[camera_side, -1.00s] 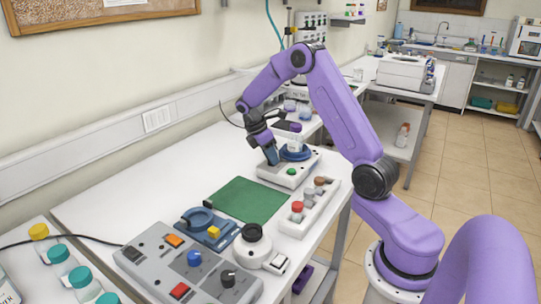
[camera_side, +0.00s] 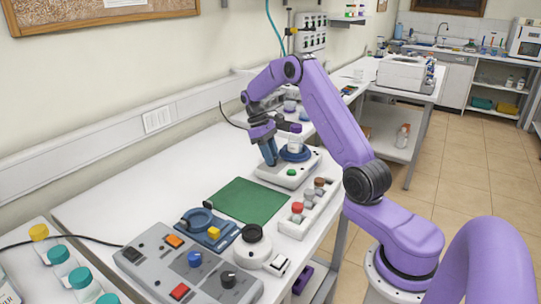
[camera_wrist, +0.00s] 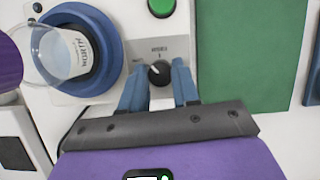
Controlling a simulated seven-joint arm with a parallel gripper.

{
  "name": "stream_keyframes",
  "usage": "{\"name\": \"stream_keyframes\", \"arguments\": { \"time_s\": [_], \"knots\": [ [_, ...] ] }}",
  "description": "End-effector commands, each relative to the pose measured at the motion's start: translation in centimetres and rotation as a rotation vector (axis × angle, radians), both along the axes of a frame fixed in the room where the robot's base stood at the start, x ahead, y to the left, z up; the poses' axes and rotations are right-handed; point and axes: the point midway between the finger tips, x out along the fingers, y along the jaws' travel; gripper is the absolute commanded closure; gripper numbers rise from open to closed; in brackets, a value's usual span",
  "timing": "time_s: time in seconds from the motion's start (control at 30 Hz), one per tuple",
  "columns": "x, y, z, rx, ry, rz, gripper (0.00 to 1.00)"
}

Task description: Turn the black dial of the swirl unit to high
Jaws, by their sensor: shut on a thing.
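The swirl unit (camera_side: 272,172) is a pale box on the white bench in the side view. It has a blue round platform (camera_wrist: 100,52) and a green button (camera_wrist: 161,7). Its black dial (camera_wrist: 158,72) shows in the wrist view between the blue fingers of my gripper (camera_wrist: 158,80), which are shut on it from both sides. The dial's white pointer is partly visible, but I cannot tell the exact setting. In the side view my gripper (camera_side: 270,158) reaches down to the unit's left end and hides the dial. A clear labelled container (camera_wrist: 68,52) stands on the platform.
A green mat (camera_side: 248,200) lies in front of the unit. A white rack (camera_side: 308,208) with several capped bottles stands to its right.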

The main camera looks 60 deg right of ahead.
Motion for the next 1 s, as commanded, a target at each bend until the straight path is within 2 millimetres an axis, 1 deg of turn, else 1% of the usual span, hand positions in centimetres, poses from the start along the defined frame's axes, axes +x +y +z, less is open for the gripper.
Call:
{"name": "stream_keyframes", "arguments": {
  "time_s": [0.3,0.5,0.7,1.0],
  "knots": [
    [-0.03,-0.05,0.08,0.003,0.002,-0.296,1.0],
    [-0.04,-0.07,0.1,0.003,0.001,-0.457,1.0],
    [-0.07,-0.11,0.1,0.003,0.001,-0.578,1.0],
    [-0.07,-0.14,0.09,0.003,0.002,-0.669,1.0]
  ]
}}
